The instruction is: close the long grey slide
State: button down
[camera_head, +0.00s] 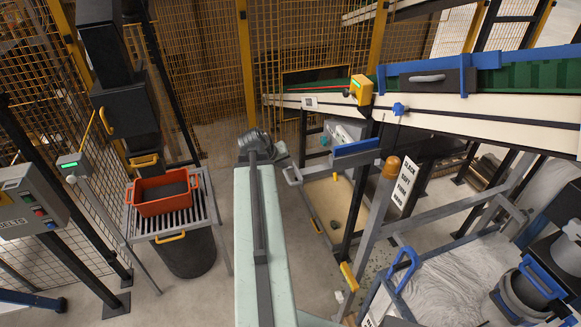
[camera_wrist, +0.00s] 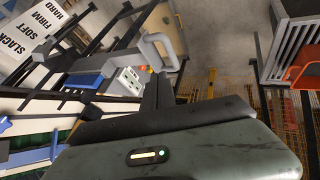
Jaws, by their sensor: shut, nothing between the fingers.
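The long grey slide (camera_head: 336,165) shows in the head view as a pale grey bar running right from a D-shaped grey handle (camera_head: 291,174). It sits over a sandy tray below the conveyor. In the wrist view the grey handle (camera_wrist: 172,46) stands just beyond my fingertips, with the bar running left from it. My gripper (camera_wrist: 158,80) is shut and empty, its dark fingers pointing at the handle's base. I cannot tell whether they touch it. In the head view my gripper (camera_head: 281,152) is at the end of my outstretched arm, close beside the handle, and its fingertips are partly hidden.
A red crate (camera_head: 164,196) stands on a slatted stand (camera_head: 196,224) to the left. A post with an orange lamp (camera_head: 392,167) and a sign (camera_head: 403,187) rises at right. The conveyor (camera_head: 470,112) crosses at upper right. Wire fencing (camera_head: 195,60) closes the back. Bare floor lies left of my arm.

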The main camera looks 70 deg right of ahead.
jog(key=b+x, duration=0.7)
jog(key=x, duration=0.3)
jog(key=shift+b, duration=0.4)
jog(key=shift+w+a, duration=0.1)
